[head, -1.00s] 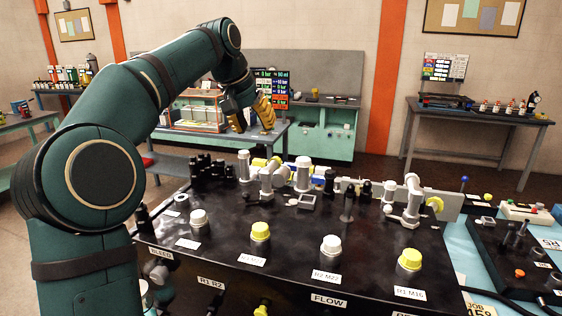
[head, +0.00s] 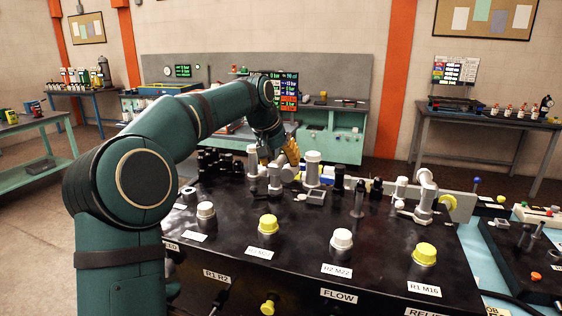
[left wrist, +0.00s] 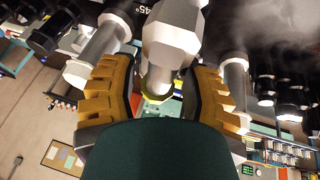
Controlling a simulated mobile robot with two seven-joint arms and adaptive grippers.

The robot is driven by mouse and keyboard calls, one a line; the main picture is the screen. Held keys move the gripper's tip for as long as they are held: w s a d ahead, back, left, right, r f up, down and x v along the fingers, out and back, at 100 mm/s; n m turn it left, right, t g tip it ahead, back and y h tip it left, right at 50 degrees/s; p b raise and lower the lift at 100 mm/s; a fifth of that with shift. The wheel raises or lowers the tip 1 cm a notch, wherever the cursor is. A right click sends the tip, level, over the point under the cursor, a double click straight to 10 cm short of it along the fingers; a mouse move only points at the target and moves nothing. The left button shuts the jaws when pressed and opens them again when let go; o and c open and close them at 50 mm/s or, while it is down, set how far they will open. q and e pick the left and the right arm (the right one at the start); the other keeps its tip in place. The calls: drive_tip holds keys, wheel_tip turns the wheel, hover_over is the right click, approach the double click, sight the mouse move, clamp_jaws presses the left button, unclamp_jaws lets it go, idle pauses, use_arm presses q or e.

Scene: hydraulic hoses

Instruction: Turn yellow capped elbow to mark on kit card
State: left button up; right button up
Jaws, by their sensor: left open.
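My left gripper (head: 280,155) has yellow fingers and is low over the far left part of the black bench top (head: 300,222). It is at a grey elbow fitting (head: 275,178). In the left wrist view the open fingers stand on either side of the elbow's grey body (left wrist: 172,45), which has a yellow-green cap (left wrist: 158,97) at its end. I cannot tell whether the fingers touch it. I cannot make out the kit card. My right gripper is not in view.
White and yellow capped ports, including a yellow one (head: 424,253), line the front of the bench. Dark fittings (head: 215,160) crowd its back left, beside my gripper. A grey cylinder (head: 313,168) stands just right of it. The middle of the bench top is fairly clear.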

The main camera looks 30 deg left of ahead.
use_arm(q)
clamp_jaws()
drive_tip(key=shift+d+r+m+p, duration=0.15)
drive_tip(key=shift+m+p, duration=0.25)
drive_tip(key=shift+p, duration=0.2)
drive_tip(key=shift+d+h, duration=0.1)
drive_tip(key=shift+h, duration=0.2)
drive_tip(key=shift+f+m, duration=0.2)
drive_tip(key=shift+m, duration=0.2)
unclamp_jaws()
